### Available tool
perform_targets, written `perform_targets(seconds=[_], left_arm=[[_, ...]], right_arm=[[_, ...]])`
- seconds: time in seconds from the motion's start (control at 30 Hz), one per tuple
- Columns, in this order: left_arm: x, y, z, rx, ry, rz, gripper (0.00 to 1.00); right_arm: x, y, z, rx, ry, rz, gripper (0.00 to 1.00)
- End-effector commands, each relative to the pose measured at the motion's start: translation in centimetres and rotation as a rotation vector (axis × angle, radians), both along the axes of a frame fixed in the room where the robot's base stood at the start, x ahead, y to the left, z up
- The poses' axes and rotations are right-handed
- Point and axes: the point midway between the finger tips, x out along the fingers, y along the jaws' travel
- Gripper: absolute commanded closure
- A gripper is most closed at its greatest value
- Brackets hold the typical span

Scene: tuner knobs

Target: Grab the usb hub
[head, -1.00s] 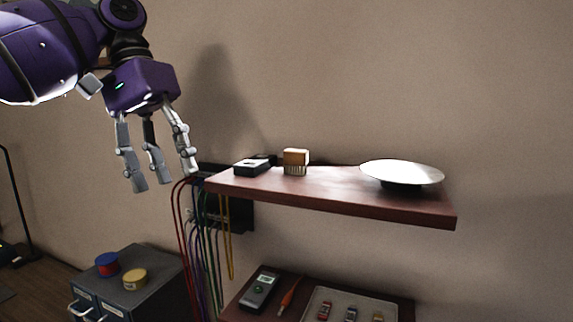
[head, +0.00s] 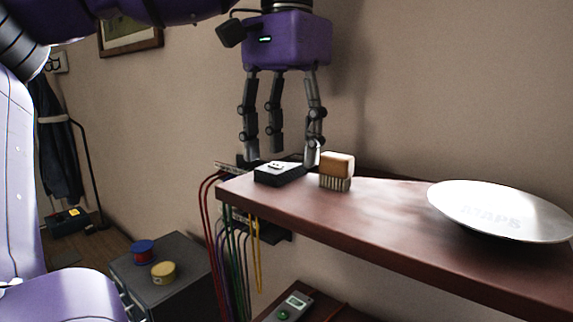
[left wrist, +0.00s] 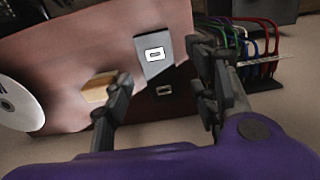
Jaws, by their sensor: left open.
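My left gripper (head: 281,154) points down just above and behind the boxes, fingers spread and empty. My right gripper is not in view.
A wooden-topped brush (head: 337,171) stands close to the right of the boxes and of one finger. A white plate (head: 500,212) lies further right. Coloured cables (head: 232,245) hang by the shelf's left end. A grey cabinet (head: 190,268) stands lower left.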

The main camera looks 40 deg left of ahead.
Motion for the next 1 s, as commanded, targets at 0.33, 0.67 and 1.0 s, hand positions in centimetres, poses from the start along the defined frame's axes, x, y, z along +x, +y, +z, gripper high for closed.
perform_targets(seconds=[0.33,0.67,1.0], left_arm=[[0.02,-0.03,-1.58,-0.001,-0.001,0.000,0.47],[0.02,-0.03,-1.55,-0.001,0.000,0.000,0.85],[0.03,-0.03,-1.45,-0.001,-0.001,0.000,0.96]], right_arm=[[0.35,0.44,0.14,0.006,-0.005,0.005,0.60],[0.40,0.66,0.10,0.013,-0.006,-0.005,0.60],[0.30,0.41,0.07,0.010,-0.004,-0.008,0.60]])
